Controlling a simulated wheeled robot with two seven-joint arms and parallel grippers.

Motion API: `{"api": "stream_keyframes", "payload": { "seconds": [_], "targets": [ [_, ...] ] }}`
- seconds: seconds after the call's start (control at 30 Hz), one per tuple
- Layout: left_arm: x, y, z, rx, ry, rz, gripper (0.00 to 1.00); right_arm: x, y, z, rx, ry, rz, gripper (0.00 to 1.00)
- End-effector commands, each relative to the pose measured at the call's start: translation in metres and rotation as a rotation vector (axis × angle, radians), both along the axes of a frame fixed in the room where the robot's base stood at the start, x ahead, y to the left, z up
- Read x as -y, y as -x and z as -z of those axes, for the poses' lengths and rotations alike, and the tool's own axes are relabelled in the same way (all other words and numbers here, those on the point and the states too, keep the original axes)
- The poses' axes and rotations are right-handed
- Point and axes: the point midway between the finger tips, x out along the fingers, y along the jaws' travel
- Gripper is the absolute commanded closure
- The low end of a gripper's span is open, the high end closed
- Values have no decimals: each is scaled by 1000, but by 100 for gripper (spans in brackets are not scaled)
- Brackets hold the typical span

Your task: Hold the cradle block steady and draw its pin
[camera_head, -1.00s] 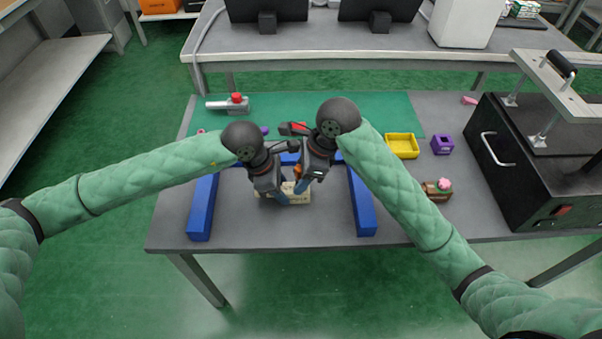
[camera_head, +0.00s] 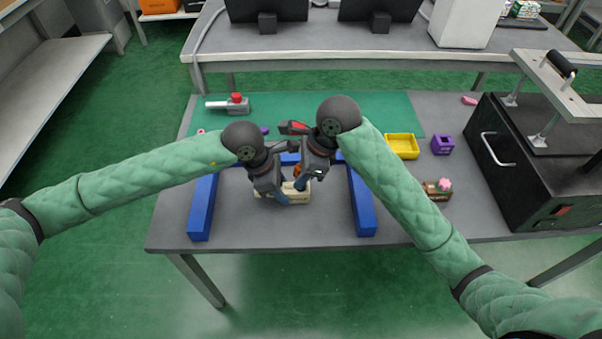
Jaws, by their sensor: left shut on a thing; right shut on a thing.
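The cradle block (camera_head: 296,195) is a small cream-coloured block on the grey table, between blue rails. My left gripper (camera_head: 284,196) is shut at the block's left part and covers some of it. My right gripper (camera_head: 302,183) is shut just above and behind the block's right part. An orange-brown bit shows at its fingers. The pin itself is mostly hidden by the grippers, so I cannot tell how far it sits in the block.
Blue rails stand left (camera_head: 203,205), right (camera_head: 361,203) and behind the block. A yellow tray (camera_head: 414,153), a purple block (camera_head: 442,145) and a brown item with a pink flower (camera_head: 438,190) lie to the right. A black press (camera_head: 530,170) stands at far right. A grey fixture with a red knob (camera_head: 236,103) is at back left.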

Motion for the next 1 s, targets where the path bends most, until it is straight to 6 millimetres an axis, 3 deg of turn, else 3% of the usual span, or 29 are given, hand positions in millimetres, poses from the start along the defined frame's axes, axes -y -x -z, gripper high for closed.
{"api": "stream_keyframes", "payload": {
  "seconds": [1.0],
  "targets": [
    [0,1,0,-1,-1,0,91,0,0,-9,1,-1,0,100]
  ]
}}
